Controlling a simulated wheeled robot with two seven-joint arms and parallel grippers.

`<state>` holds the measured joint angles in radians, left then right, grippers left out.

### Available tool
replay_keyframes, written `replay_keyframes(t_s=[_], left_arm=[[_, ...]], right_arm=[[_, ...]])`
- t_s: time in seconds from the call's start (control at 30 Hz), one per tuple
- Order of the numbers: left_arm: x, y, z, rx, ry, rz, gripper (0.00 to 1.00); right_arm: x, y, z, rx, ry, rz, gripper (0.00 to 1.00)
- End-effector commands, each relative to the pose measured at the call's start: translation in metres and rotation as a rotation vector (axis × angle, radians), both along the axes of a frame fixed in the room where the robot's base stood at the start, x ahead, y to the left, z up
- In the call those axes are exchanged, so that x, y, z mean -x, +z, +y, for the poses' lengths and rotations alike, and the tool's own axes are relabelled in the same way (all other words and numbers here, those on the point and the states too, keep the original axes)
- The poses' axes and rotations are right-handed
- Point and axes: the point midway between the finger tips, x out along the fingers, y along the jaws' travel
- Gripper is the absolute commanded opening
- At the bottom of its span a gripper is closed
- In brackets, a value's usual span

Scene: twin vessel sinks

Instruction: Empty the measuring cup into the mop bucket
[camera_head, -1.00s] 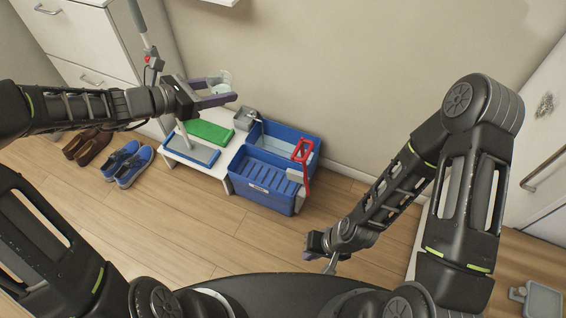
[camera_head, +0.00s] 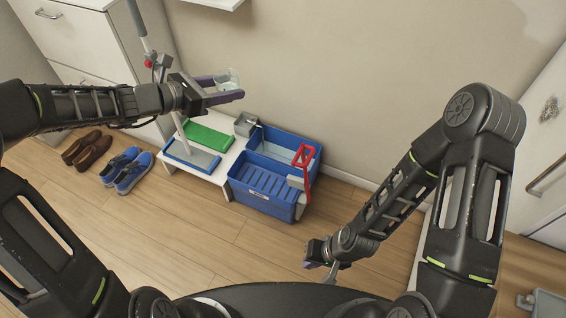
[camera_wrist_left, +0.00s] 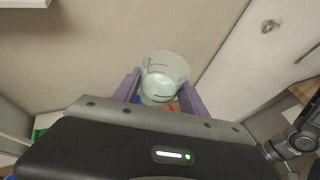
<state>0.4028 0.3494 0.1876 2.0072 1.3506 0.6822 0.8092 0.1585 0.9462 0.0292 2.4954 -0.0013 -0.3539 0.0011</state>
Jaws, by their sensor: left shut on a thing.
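The clear measuring cup (camera_head: 234,75) is between the purple fingers of my left gripper (camera_head: 224,88), which is shut on it. In the left wrist view the cup (camera_wrist_left: 165,66) looks roughly upright, with pale, clear contents low inside. The left gripper (camera_wrist_left: 161,88) shows there with a finger on each side of the cup. The blue mop bucket (camera_head: 262,204) stands below and to the right of the cup, with a red handle (camera_head: 302,156) at its right side. My right gripper (camera_head: 318,262) is low, apart from the bucket; its finger opening is unclear.
A low white stand (camera_head: 222,176) beside the bucket holds a green tray (camera_head: 208,139) and a blue-edged tray (camera_head: 191,155). A grey mop pole (camera_head: 137,18) rises behind my left arm. Brown shoes (camera_head: 88,149) and blue shoes (camera_head: 133,172) lie at left. The front floor is clear.

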Motion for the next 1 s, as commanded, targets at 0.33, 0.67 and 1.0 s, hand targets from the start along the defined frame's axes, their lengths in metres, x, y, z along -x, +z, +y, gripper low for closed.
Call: replay_keyframes(t_s=[0.33,0.67,1.0], left_arm=[[0.027,-0.027,0.023,-0.011,-0.016,0.01,0.1],[0.095,-0.072,0.057,-0.006,-0.06,0.008,0.1],[0.112,-0.079,0.061,0.0,-0.073,-0.002,0.1]], right_arm=[[0.0,0.0,0.0,0.0,0.0,0.0,0.0],[0.0,0.0,0.0,0.0,0.0,0.0,0.0],[0.0,0.0,0.0,0.0,0.0,0.0,0.0]])
